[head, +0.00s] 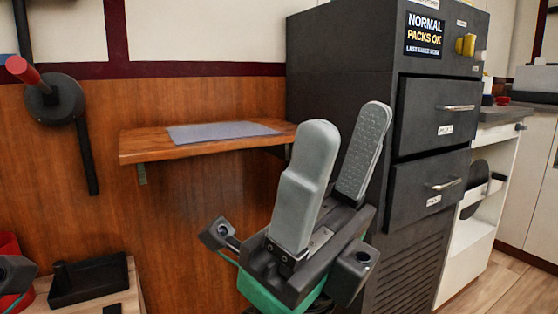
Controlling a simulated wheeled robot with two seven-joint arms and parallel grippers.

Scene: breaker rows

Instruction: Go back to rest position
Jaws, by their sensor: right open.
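My right gripper (347,118) stands upright in the lower middle of the head view, its two long grey fingers pointing up. The fingers are spread apart and nothing is between them. It shows in front of the dark cabinet (335,50) and the right end of the wooden shelf (148,154). My left gripper's fingers do not show; only a dark piece with a green edge, which may be part of my left arm, shows at the lower left edge.
A grey sheet lies on the wall shelf. The cabinet has two handled drawers (440,110), a sign reading "NORMAL PACKS OK" (424,36) and a yellow knob (465,45). A red-handled lever (22,69) is on the left wall. A black tray (90,282) sits at lower left. Wooden floor shows at lower right.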

